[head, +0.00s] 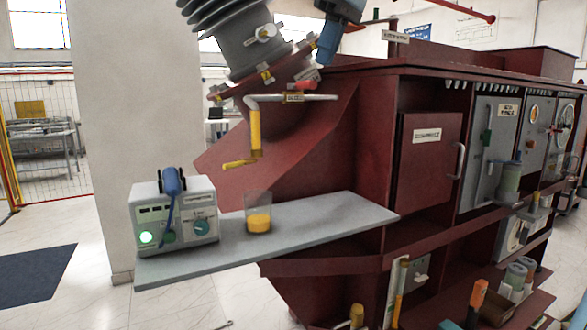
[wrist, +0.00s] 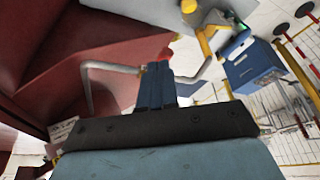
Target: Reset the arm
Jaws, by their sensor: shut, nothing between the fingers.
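My gripper (wrist: 157,72) shows in the wrist view with its two dark blue fingers together, shut and empty. The fingers point toward a bent grey pipe (wrist: 207,70) beside the dark red transformer body (wrist: 40,50). I cannot tell whether the fingertips touch the pipe.
A grey shelf (head: 300,235) juts from the red cabinet (head: 430,160). It bears a beaker of yellow liquid (head: 258,220) and a tester box (head: 175,215) with a lit green button. A ribbed grey bushing (head: 235,40) rises above. A blue box (wrist: 252,67) shows in the wrist view.

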